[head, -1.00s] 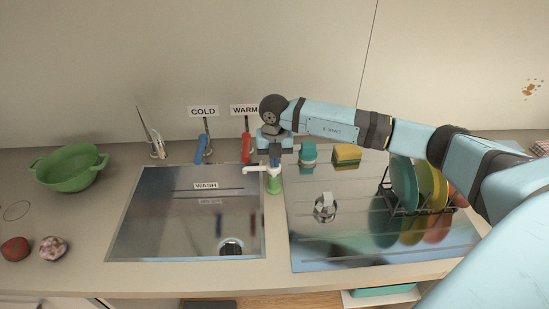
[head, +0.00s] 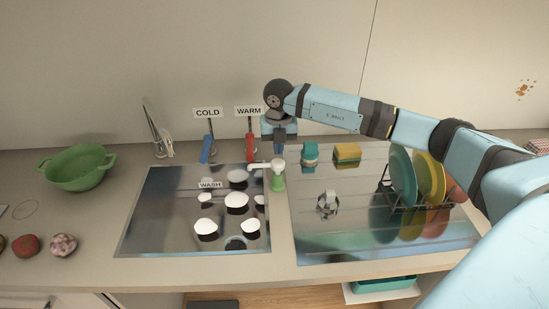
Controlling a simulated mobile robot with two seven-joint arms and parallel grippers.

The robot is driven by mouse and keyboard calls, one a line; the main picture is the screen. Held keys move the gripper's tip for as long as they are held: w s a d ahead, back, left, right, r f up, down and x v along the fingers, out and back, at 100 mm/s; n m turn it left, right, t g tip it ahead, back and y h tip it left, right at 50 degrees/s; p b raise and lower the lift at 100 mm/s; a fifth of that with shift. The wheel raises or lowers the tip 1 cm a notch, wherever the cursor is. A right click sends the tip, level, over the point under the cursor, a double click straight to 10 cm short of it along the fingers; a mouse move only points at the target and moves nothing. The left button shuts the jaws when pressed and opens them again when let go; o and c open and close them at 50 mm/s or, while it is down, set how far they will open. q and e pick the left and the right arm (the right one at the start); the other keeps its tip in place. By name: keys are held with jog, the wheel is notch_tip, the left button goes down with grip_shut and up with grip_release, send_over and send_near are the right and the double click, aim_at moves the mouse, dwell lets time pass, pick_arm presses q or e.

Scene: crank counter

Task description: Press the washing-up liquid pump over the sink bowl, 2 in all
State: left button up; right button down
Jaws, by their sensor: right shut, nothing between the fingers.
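The washing-up liquid pump is a small green bottle (head: 278,183) with a white head and spout (head: 266,165). It stands upright at the right edge of the sink bowl (head: 150,215), and its spout points left over the bowl. Several white foam-like blobs (head: 236,201) lie in the bowl. My right gripper (head: 279,153) is shut and empty, pointing down directly above the pump head. I cannot tell whether its tips touch the head. My left gripper is not in view.
Blue cold (head: 206,150) and red warm (head: 250,148) levers stand behind the bowl. To the right are a teal-topped item (head: 310,154), a yellow sponge (head: 347,154) and a dish rack with plates (head: 403,178). A green colander (head: 75,168) stands left.

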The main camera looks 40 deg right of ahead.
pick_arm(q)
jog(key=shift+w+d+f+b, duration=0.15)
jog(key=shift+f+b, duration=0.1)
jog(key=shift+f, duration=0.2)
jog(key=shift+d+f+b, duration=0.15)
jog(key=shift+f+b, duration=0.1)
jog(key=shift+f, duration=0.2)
pick_arm(e)
notch_tip(320, 180, up, 8)
jog(key=shift+w+d+r, duration=0.2)
jog(key=shift+d, duration=0.05)
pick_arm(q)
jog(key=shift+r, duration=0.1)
